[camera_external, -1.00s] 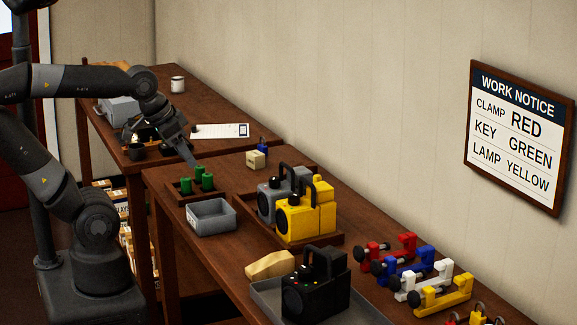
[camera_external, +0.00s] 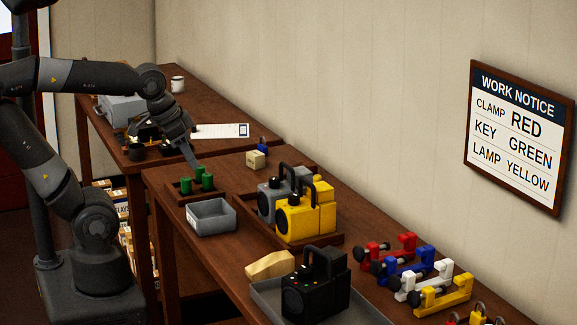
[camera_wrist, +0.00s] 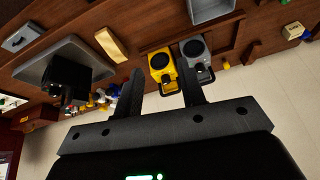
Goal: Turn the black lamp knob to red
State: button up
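The black lamp (camera_external: 318,287) stands upright on a grey tray (camera_external: 262,299) at the near part of the bench, with small coloured marks on its body. Its knob is too small and dark to make out, so its setting cannot be told. In the wrist view the black lamp (camera_wrist: 68,78) is at the left, outside the fingers. My gripper (camera_external: 190,158) is far from it, over the far left end of the bench near the green pieces. In the wrist view my gripper (camera_wrist: 160,92) has its two fingers apart with nothing between them.
A yellow lamp (camera_external: 297,220) and a grey lamp (camera_external: 268,203) stand in a wooden tray beyond the black lamp. Green pieces (camera_external: 201,180), a grey bin (camera_external: 211,219) and a wooden block (camera_external: 270,264) lie nearby. Coloured clamps (camera_external: 440,299) line the right. A wall sign (camera_external: 517,134) reads LAMP YELLOW.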

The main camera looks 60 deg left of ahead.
jog(key=w+d+f+m+g+y, duration=0.2)
jog(key=w+d+m+y, duration=0.1)
jog(key=w+d+m, duration=0.45)
jog(key=m+t+y, duration=0.4)
jog(key=m+t, duration=0.4)
jog(key=m, duration=1.3)
send_near(303, 269)
jog(key=shift+n, duration=0.25)
jog(key=x, duration=1)
jog(key=shift+w+a+f, duration=0.15)
jog(key=shift+w, duration=0.1)
jog(key=shift+c, duration=0.3)
jog(key=c, duration=0.6)
jog(key=shift+c, duration=0.2)
